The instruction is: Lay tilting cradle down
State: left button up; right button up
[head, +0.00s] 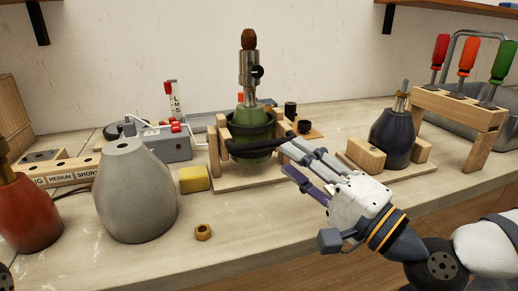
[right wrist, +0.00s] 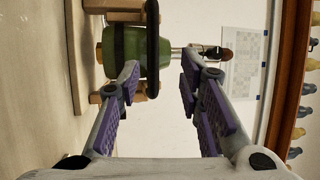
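The tilting cradle (head: 217,160) stands upright on a wooden base at the middle of the table in the head view. Its black ring and handle bar (head: 262,147) surround a green lamp body (head: 245,128), with a metal stem and brown tip pointing up. My right gripper (head: 288,160) is at the bar's right end, coming from the lower right. In the right wrist view its two fingers stand apart, with the black bar (right wrist: 152,45) reaching between the fingertips and the green body (right wrist: 124,50) beside it. I cannot tell whether a finger touches the bar.
A grey lamp body (head: 135,195), a red one (head: 28,215), a yellow block (head: 194,179) and a brass nut (head: 203,232) are left of the cradle. A dark lamp body (head: 392,138) in a wooden holder and a screwdriver rack (head: 460,107) stand right.

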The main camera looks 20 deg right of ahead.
aim_at(268, 147)
jog(key=x, duration=0.5)
jog(key=f+x, duration=0.1)
jog(key=x, duration=0.1)
jog(key=shift+w+a+r, duration=0.1)
jog(key=shift+w+a, duration=0.15)
jog(key=shift+w, duration=0.2)
grip_shut()
